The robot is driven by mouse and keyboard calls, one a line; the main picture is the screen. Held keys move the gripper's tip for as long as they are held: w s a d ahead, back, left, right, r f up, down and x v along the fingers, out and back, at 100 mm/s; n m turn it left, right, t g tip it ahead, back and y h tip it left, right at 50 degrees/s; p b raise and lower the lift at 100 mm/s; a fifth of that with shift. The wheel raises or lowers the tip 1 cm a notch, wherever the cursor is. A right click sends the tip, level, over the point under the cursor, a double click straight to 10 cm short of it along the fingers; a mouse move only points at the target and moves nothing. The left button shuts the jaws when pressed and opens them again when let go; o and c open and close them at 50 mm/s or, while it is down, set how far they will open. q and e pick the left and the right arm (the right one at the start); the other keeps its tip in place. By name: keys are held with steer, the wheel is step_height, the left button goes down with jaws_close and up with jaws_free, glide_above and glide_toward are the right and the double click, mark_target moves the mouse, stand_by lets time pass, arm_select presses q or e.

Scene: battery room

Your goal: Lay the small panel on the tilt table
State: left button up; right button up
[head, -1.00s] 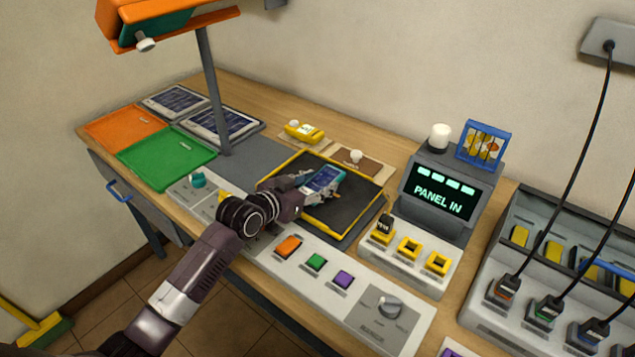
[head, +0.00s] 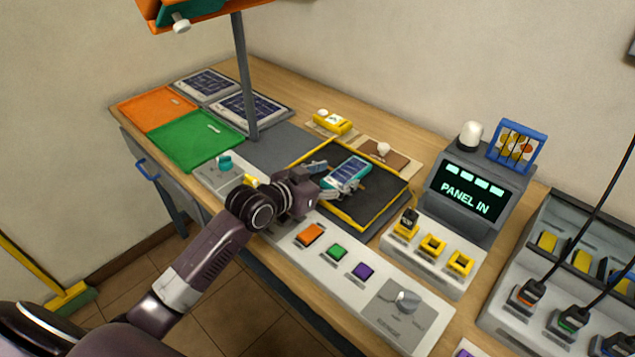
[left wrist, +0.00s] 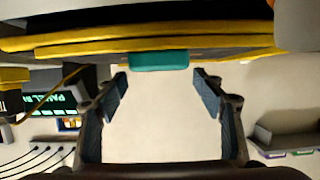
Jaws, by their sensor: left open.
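The small panel (head: 346,172), teal-framed with a dark cell face, lies on the black top of the yellow-rimmed tilt table (head: 370,208), towards its back left part. A teal edge of the small panel (left wrist: 160,61) shows beyond the fingertips, against the tilt table's yellow rim (left wrist: 230,43). My right gripper is not in view.
A display (head: 467,190) reads "PANEL IN". A control strip (head: 290,242) with coloured buttons and a knob runs along the front. Orange (head: 157,107) and green (head: 195,155) trays and two larger panels (head: 207,83) (head: 250,108) are at left. A lamp post (head: 243,75) stands behind.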

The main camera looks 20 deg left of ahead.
arm_select(q)
steer(key=v, duration=0.8)
steer(key=shift+s+r+b, duration=0.1)
steer(key=shift+s+b, duration=0.1)
steer(key=shift+b, duration=0.1)
stand_by(1.0)
